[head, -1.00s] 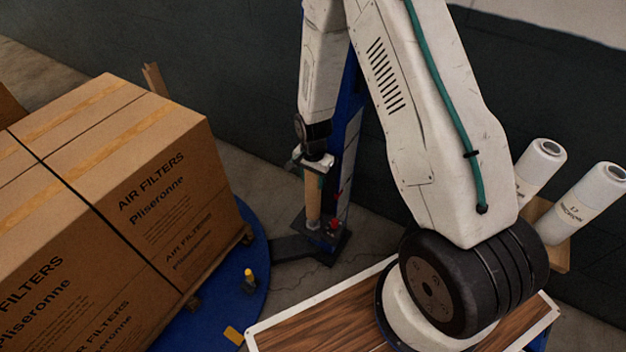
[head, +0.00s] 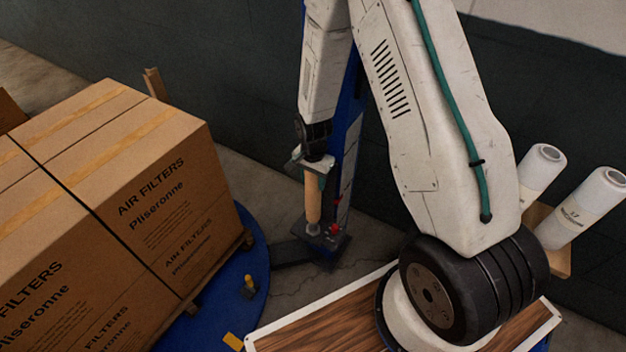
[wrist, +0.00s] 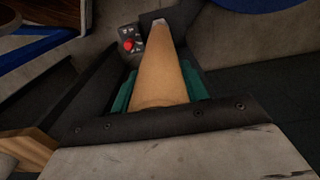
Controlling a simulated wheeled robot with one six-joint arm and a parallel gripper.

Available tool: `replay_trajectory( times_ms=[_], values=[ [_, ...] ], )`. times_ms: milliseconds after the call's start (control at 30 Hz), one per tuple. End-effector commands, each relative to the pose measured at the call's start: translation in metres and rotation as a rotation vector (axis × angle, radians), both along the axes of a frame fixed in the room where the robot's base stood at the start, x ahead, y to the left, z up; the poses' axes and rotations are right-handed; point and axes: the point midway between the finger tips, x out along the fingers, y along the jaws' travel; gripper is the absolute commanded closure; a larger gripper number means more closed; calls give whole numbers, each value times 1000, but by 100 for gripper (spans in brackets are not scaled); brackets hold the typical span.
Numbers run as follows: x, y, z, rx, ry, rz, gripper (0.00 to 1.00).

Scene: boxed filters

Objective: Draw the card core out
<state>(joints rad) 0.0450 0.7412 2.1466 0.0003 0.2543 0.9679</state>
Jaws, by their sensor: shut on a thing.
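The card core (head: 313,200) is a plain tan tube, standing nearly upright under my gripper (head: 314,167) in the head view. My gripper is shut on its upper part. In the wrist view the core (wrist: 162,72) runs away from me between the teal pads of my gripper (wrist: 158,92). The core's lower end meets the dark carriage (head: 328,246) at the foot of the blue mast (head: 346,180). A red button (wrist: 128,45) on a grey control box shows beside the core's far end in the wrist view.
Strapped cartons of air filters (head: 165,200) stand on a blue round turntable (head: 255,255) at left. White film rolls (head: 582,207) stand at right. A wood-topped deck with a pale rim (head: 300,325) lies in front.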

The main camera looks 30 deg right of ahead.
Motion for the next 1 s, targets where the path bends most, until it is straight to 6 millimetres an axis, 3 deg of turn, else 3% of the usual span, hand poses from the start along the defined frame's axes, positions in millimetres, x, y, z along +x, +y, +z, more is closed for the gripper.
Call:
replay_trajectory(
  times_ms=[1000],
  values=[
    [1,0,81,0,-2,0,78]
  ],
)
